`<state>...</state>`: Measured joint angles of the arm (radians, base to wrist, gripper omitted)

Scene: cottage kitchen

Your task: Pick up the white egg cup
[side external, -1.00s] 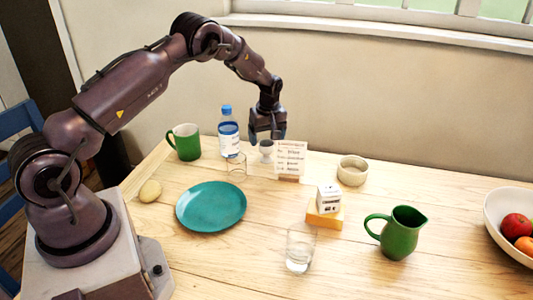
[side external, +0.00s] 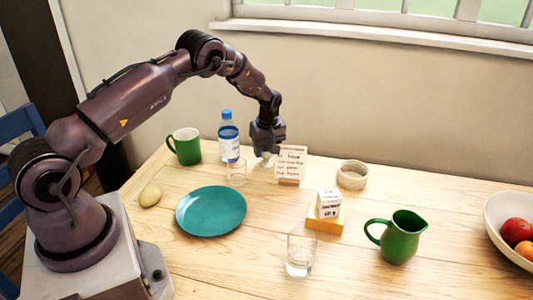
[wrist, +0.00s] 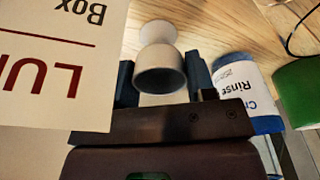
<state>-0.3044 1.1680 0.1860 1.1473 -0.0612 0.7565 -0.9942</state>
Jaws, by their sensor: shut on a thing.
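The white egg cup (wrist: 160,68) stands between my fingers in the wrist view, its open bowl toward the camera and its foot on the wooden table. In the side view only the lower part of the egg cup (side external: 266,161) shows below my gripper (side external: 267,149). My gripper (wrist: 161,82) is shut on the egg cup, one finger on each side of it. The fingers hide much of the cup in the side view.
A beige bowl (side external: 352,175) is to the right. The air above is clear.

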